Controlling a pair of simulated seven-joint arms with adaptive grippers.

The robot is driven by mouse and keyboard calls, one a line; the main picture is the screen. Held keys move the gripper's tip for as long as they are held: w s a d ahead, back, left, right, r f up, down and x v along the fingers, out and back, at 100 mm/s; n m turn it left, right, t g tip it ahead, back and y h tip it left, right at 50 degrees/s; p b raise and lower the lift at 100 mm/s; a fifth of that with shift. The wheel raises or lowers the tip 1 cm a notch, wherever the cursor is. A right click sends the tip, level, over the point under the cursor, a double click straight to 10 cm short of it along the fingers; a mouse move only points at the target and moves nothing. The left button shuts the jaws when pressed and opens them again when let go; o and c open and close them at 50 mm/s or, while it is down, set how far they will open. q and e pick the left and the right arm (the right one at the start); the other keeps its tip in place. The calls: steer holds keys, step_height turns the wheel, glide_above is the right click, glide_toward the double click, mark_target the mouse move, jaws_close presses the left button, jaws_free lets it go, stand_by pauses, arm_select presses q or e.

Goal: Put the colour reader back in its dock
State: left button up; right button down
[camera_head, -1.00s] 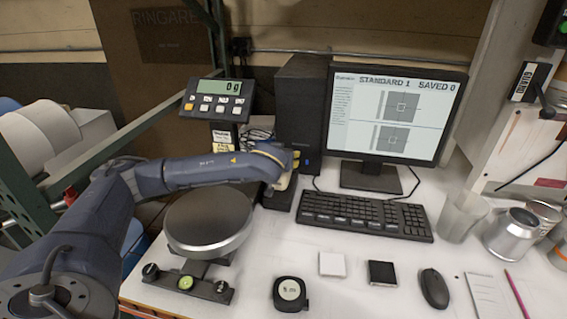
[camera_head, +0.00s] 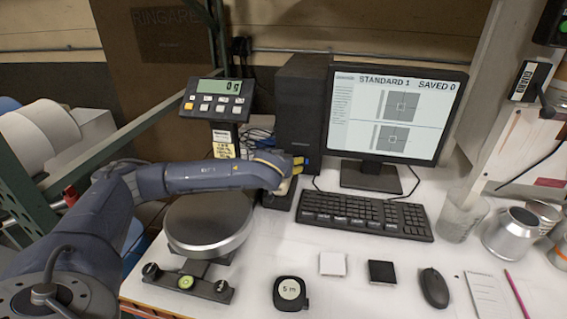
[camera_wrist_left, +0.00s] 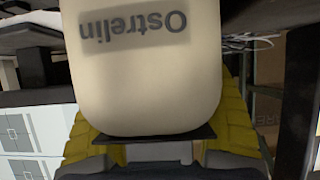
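My left gripper (camera_head: 293,168), with yellow fingers, is beside the front of the black computer tower. In the left wrist view it (camera_wrist_left: 165,140) is shut on the colour reader (camera_wrist_left: 145,75), a cream body with the upside-down label "Ostrelin". In the head view only a small cream part of the reader (camera_head: 284,186) shows below the fingers. A low black base (camera_head: 278,202), which looks like the dock, sits on the table beneath the gripper. The arm and gripper hide part of it, and I cannot tell whether the reader touches it. My right gripper is not in view.
The computer tower (camera_head: 300,115) stands close behind the gripper. The keyboard (camera_head: 365,215) and monitor (camera_head: 390,115) are to the right. A round scale pan (camera_head: 208,222) is left, below my left arm. The front table holds a tape measure (camera_head: 290,293) and two small square tiles.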

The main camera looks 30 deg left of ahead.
arm_select(q)
steer(key=shift+r, duration=0.2)
steer(key=v, duration=1.2)
